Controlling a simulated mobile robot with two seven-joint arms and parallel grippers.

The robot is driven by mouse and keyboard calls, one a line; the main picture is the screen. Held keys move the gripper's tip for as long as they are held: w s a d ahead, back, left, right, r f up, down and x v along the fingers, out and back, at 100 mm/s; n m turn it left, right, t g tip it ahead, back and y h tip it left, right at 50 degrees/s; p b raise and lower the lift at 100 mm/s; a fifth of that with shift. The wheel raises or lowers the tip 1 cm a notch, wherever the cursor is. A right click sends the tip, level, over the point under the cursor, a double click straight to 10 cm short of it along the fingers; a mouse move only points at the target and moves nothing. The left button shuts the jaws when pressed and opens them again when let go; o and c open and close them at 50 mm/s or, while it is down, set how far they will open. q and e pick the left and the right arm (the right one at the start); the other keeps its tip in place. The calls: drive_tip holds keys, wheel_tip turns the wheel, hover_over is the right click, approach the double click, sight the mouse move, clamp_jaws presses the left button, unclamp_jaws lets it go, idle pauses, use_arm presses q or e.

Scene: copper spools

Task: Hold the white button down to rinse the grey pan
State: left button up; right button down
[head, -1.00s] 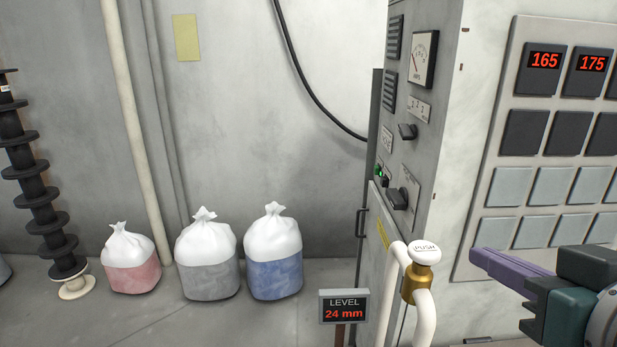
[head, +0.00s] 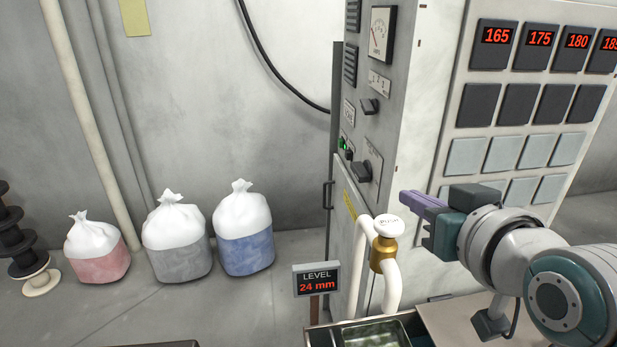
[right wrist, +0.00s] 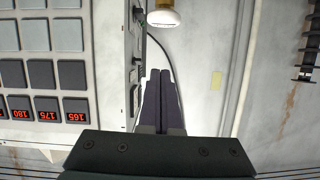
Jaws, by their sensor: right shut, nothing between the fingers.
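The white push button (head: 388,226) caps a brass valve (head: 382,256) on a white pipe beside the control cabinet. It also shows at the top of the right wrist view (right wrist: 163,19). My right gripper (head: 406,198) is shut and empty, its purple fingers together. In the head view its tips appear just above and right of the button, with a gap; the button looks raised. The grey pan (head: 405,331) seems to be the grey-rimmed vessel at the bottom edge, cut off, with a greenish, shiny inside. I see no running water. My left gripper is out of view.
A level display (head: 316,281) reading 24 mm stands left of the pipe. The cabinet (head: 340,215) rises behind it, and a panel of square tiles (head: 490,155) is at right. Three tied bags (head: 178,250) and a black spool stack (head: 20,240) stand at left.

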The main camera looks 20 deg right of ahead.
sight(393, 227)
drive_tip(key=x, duration=0.4)
drive_tip(key=shift+f, duration=0.2)
wheel_tip(393, 227, down, 2)
drive_tip(key=shift+s+a+f+p, duration=0.1)
drive_tip(key=shift+s+a+p, duration=0.1)
drive_tip(key=shift+p, duration=0.15)
drive_tip(key=shift+f, duration=0.65)
drive_tip(key=shift+f, duration=0.1)
drive_tip(key=shift+f+b, duration=0.8)
drive_tip(key=shift+f, duration=0.1)
drive_tip(key=shift+s, duration=0.1)
idle(5.2)
